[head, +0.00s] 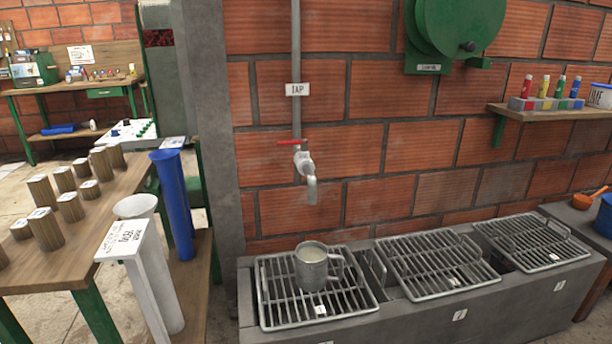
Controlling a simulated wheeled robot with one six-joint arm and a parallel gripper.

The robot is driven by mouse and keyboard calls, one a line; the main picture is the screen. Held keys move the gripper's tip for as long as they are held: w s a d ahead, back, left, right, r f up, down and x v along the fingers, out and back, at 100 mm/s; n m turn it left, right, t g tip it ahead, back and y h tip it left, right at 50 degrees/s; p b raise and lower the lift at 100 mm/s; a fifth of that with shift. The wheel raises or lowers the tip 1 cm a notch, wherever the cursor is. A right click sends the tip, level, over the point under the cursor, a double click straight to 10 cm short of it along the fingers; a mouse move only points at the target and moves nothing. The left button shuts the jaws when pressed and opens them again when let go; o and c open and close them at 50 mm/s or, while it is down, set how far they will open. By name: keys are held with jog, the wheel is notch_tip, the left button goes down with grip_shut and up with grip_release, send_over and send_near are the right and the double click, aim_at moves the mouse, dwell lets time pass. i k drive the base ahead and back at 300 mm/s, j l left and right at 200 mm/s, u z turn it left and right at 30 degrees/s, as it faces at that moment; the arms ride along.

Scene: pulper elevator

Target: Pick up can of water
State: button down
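A grey metal can (312,268) with a handle on its right side stands upright on the left metal grate (272,300) of a grey stone trough. Pale, whitish contents show at its open top; I cannot tell for certain that they are water. The can is below a wall tap (306,170) with a red lever and a "TAP" sign above it. My gripper is not in view.
Two more grates (436,262) (530,240) lie to the right on the same trough (470,325). A wooden table (70,270) with several wooden cylinders stands at left, near blue (173,200) and white pipes. A shelf (545,112) holds coloured tubes.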

aim_at(311, 258)
jog(key=i+l+u, duration=0.2)
jog(key=i+l, duration=0.15)
jog(key=i, duration=0.2)
jog(key=i+l+u, duration=0.2)
jog(key=i+l, duration=0.2)
jog(key=i, duration=0.15)
